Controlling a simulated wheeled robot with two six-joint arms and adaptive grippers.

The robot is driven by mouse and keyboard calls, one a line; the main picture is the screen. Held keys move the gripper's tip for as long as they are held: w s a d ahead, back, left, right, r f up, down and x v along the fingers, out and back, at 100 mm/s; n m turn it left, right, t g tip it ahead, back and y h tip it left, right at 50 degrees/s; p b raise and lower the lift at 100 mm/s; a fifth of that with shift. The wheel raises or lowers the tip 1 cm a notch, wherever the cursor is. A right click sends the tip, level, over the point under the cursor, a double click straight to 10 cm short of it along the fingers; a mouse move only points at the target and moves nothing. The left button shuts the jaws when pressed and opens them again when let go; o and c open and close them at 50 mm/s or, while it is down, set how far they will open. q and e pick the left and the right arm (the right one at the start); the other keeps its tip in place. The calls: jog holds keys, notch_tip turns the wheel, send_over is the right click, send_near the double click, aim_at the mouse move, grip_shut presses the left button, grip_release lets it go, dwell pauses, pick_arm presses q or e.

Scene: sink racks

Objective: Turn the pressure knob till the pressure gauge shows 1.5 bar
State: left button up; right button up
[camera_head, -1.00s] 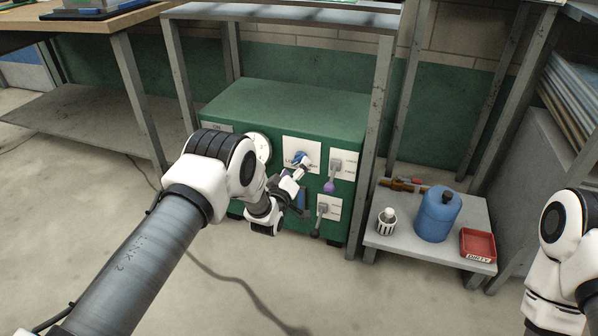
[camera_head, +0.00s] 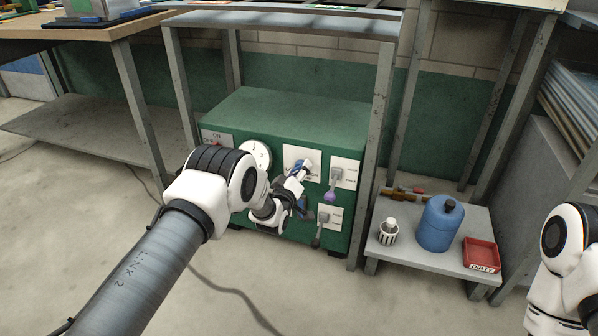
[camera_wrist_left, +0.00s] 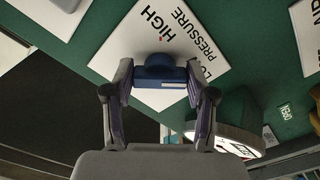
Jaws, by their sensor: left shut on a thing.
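The blue pressure knob (camera_wrist_left: 160,92) sits on a white plate (camera_wrist_left: 150,30) lettered HIGH and LOW PRESSURE, on the green cabinet (camera_head: 290,105). In the left wrist view, my left gripper (camera_wrist_left: 160,84) is shut on the knob, one finger at each side. In the head view, the left gripper (camera_head: 303,168) reaches the white plate and mostly hides the knob. The round white pressure gauge (camera_head: 257,154) is left of the plate; my arm covers its lower part. It also shows tilted in the left wrist view (camera_wrist_left: 240,141). Its reading is too small to tell. My right gripper is out of view.
A metal frame post (camera_head: 372,150) stands beyond. A low shelf holds a blue canister (camera_head: 440,226) and red tray (camera_head: 480,254).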

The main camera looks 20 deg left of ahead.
pick_arm(q)
jog(key=shift+r+m, duration=0.1)
jog(key=shift+m, duration=0.2)
jog(key=m+p, duration=0.1)
jog(key=m, duration=0.3)
jog(key=shift+a+m, duration=0.1)
jog(key=shift+m, duration=0.2)
jog(key=m+p, duration=0.1)
jog(key=m, duration=0.5)
jog(key=shift+a, duration=0.1)
jog(key=shift+m, duration=0.3)
jog(key=o, duration=1.2)
jog(key=shift+c, duration=0.2)
